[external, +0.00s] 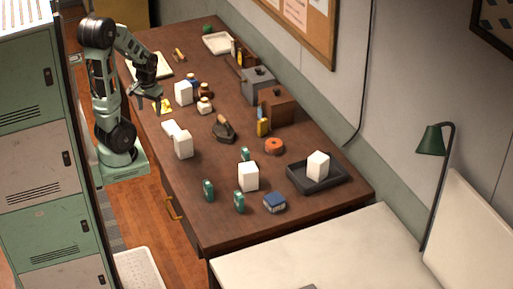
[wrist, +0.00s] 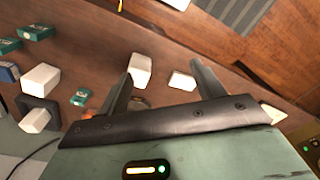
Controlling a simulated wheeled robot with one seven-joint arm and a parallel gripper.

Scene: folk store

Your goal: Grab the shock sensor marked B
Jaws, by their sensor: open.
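My gripper (external: 151,102) is open and empty above the left edge of the wooden table. In the wrist view its two fingers (wrist: 161,70) stand wide apart. No letter B can be read in either view, so I cannot tell which thing is the shock sensor marked B. Small teal units stand toward the near end of the table: one at the left (external: 208,189), one in front (external: 239,201) and one farther back (external: 245,155), partly behind a white block. Teal units also show in the wrist view (wrist: 35,32), left of the fingers and apart from them.
White blocks (external: 183,145) (external: 248,177) stand among the teal units and nearer my arm. A dark tray (external: 298,183) holds another white block. An old iron (external: 224,129), an orange roll (external: 274,146) and a blue box (external: 275,202) lie about. Lockers (external: 45,150) flank the left side.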

